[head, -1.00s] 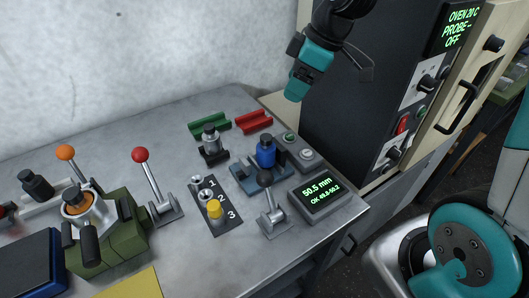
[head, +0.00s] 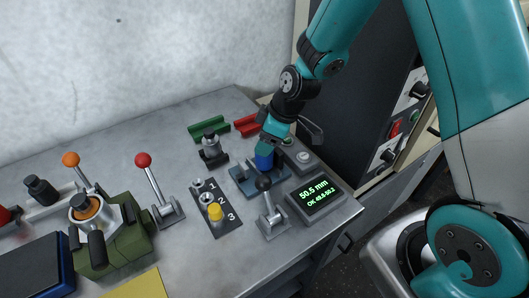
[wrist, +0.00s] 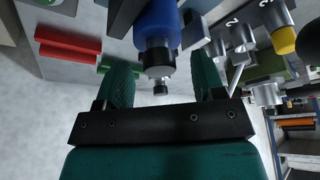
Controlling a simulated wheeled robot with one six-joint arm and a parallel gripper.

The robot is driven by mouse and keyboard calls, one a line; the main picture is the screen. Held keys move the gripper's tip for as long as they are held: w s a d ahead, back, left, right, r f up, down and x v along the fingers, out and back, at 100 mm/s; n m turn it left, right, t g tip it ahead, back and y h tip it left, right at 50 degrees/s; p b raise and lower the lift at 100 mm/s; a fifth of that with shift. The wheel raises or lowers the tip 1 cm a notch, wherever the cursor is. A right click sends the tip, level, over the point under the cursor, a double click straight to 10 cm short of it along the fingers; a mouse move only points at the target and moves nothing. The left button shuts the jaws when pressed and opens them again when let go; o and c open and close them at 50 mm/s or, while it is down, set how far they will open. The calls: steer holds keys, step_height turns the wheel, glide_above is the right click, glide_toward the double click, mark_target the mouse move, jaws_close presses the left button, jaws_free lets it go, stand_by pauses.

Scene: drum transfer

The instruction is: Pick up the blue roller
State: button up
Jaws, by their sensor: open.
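The blue roller (head: 263,160) stands on the blue-grey gauge base (head: 241,180) in the head view. My gripper (head: 268,141) is directly above it and hides its top. In the wrist view the blue roller (wrist: 157,22) shows its dark and silver end towards me. My open gripper (wrist: 163,78) has one teal finger on each side of that end in the picture. No contact is visible, and I cannot tell how deep the roller reaches between the fingers.
The display box (head: 315,197) and a black-knobbed lever (head: 264,184) stand close in front. A silver roller (head: 211,143) sits on a black stand to the left. Green (head: 209,127) and red (head: 246,126) cradles lie behind. A button box (head: 301,158) is at the right.

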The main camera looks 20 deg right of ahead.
steer(key=shift+w+a+f, duration=0.15)
steer(key=shift+a+f, duration=0.05)
steer(key=shift+f, duration=0.45)
jaws_close()
steer(key=shift+r, duration=0.1)
